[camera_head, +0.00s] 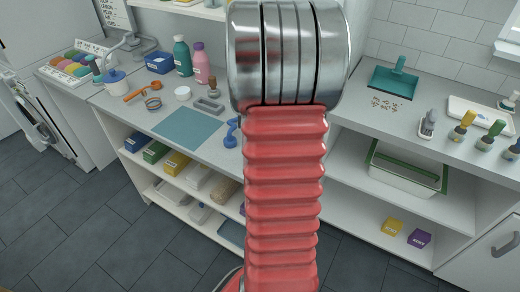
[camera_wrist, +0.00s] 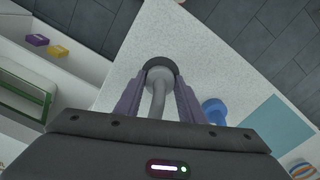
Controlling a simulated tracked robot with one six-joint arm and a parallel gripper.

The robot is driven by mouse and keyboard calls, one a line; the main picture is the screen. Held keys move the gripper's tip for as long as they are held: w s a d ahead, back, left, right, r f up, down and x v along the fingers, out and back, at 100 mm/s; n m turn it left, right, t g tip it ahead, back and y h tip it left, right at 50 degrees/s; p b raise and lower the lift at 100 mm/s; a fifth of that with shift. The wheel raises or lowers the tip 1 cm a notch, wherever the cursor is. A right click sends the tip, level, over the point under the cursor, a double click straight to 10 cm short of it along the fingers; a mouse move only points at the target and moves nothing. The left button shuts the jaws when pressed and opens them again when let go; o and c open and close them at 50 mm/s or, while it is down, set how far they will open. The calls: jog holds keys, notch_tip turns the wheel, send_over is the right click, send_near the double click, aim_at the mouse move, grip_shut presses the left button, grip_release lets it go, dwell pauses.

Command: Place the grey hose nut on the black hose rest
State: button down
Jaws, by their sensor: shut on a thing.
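In the wrist view my gripper (camera_wrist: 161,82) is shut on a grey piece with a rounded end and a narrower stem, which I take as the grey hose nut (camera_wrist: 157,101). It is over the pale speckled countertop (camera_wrist: 215,75). A dark curved rim (camera_wrist: 160,62) shows just beyond the rounded end. It may be the black hose rest, but I cannot tell, nor whether the nut touches it. In the head view my own arm blocks the middle of the counter, and hides the gripper, the nut and any rest there.
A blue object (camera_wrist: 213,110) stands close right of my gripper, beside a blue mat (camera_wrist: 283,124). Bottles, including a pink one (camera_head: 201,64), stand at the back left. Shelves below hold a green-rimmed bin (camera_head: 405,172).

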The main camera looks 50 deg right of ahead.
jog(key=shift+f, duration=0.5)
jog(key=c, duration=1.2)
grip_release()
jog(key=shift+r, duration=0.1)
notch_tip(320, 180, up, 13)
jog(key=shift+a, duration=0.1)
